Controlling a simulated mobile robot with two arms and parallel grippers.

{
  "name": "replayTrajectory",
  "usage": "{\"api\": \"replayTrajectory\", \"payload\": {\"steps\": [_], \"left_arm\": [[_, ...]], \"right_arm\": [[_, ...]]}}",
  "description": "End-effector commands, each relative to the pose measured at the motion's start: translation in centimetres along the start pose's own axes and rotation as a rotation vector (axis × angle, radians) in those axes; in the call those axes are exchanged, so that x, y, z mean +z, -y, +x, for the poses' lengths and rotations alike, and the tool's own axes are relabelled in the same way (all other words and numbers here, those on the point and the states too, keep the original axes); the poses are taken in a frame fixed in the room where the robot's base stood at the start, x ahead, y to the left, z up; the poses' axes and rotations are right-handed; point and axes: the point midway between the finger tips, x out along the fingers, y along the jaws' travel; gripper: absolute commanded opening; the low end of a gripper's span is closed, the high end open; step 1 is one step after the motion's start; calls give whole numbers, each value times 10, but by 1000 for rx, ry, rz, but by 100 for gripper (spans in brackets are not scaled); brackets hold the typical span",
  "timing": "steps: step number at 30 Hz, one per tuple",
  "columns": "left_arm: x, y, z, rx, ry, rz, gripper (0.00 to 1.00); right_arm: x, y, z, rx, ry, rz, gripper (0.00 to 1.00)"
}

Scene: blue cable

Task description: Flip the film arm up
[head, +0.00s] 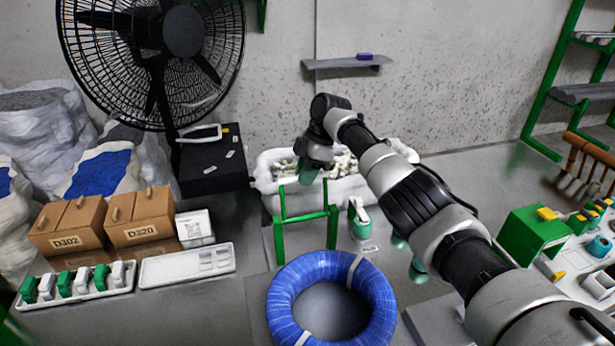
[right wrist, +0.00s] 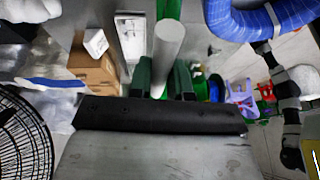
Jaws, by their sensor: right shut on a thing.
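In the head view my right gripper (head: 308,174) reaches down over the back of the green stand (head: 301,214), and my own wrist hides part of what lies under it. In the right wrist view my right gripper (right wrist: 163,82) has its dark green fingers on both sides of a pale round bar, which I take to be the film arm (right wrist: 169,42), and it is shut on it. A blue cable coil (head: 282,298) lies in front of the stand; it also shows in the right wrist view (right wrist: 258,20). My left gripper does not show.
A white bin (head: 268,181) stands behind the stand. Brown boxes (head: 146,215), white trays (head: 187,266) and a black fan (head: 140,45) are at left. A green holder (head: 531,233) is at right. Table between trays and coil is clear.

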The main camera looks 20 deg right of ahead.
Motion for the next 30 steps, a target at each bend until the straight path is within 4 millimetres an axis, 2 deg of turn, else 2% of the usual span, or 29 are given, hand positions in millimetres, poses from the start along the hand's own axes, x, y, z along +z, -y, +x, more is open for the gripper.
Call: {"api": "replayTrajectory", "payload": {"steps": [1, 8, 9, 13, 14, 18, 30], "left_arm": [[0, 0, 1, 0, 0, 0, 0], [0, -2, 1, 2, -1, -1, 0], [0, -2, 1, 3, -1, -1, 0], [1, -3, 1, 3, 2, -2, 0], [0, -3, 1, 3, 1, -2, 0], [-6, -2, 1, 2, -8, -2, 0], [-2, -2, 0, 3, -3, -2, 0]], "right_arm": [[4, -3, 5, 14, 6, 2, 0], [4, -3, 4, 16, 5, 2, 0], [4, -3, 4, 16, 5, 2, 22], [3, -3, 3, 16, 3, 2, 42], [3, -3, 3, 16, 3, 2, 44], [2, -3, 2, 17, 2, 2, 44], [1, -4, -2, 23, -1, 1, 44]]}}
